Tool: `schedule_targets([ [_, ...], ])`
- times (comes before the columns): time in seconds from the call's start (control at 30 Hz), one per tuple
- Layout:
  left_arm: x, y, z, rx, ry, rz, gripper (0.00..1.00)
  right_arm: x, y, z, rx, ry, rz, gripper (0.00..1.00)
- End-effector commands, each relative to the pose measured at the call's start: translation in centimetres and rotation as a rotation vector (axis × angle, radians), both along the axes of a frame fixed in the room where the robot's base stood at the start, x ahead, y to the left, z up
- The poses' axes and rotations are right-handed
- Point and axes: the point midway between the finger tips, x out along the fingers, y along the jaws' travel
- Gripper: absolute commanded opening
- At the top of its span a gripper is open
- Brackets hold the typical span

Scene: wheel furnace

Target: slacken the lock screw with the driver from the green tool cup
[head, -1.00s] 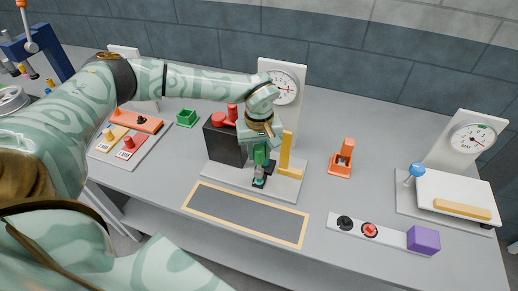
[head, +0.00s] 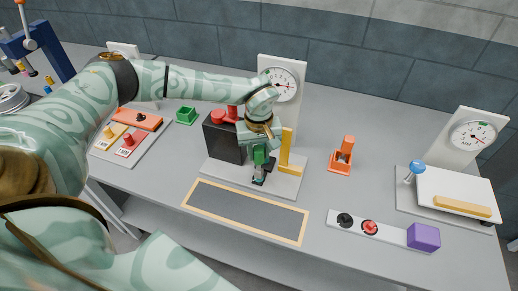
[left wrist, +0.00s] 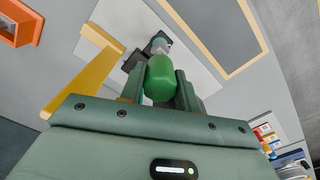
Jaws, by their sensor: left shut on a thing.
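My left gripper (head: 261,160) points down over the front of the white base plate (head: 285,184), in the middle of the table. It is shut on the driver, whose green handle (left wrist: 160,78) shows between the fingers in the left wrist view. The driver's lower end meets a small dark block (head: 259,182) on the plate, also seen in the left wrist view (left wrist: 133,60). The lock screw itself is hidden there, and I cannot tell whether the tip is seated. The green tool cup (head: 186,116) stands behind and to the left, with no driver visible in it. My right gripper is not in view.
A yellow upright (head: 286,150), a black box (head: 224,140) and a dial panel (head: 282,82) stand close around the gripper. An orange holder (head: 342,157) is to the right. A framed dark mat (head: 245,212) lies clear in front.

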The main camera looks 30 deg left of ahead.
Motion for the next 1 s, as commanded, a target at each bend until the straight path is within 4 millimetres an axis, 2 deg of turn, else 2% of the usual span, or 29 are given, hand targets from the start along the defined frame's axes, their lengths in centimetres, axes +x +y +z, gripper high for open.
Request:
schedule_targets([
  [0.97, 0.0, 0.0, -1.2, 0.000, -0.001, 0.000, 0.01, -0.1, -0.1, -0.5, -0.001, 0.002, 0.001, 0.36],
  [1.0, 0.0, 0.0, -1.2, 0.000, -0.001, 0.000, 0.38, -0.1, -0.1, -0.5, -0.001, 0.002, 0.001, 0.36],
])
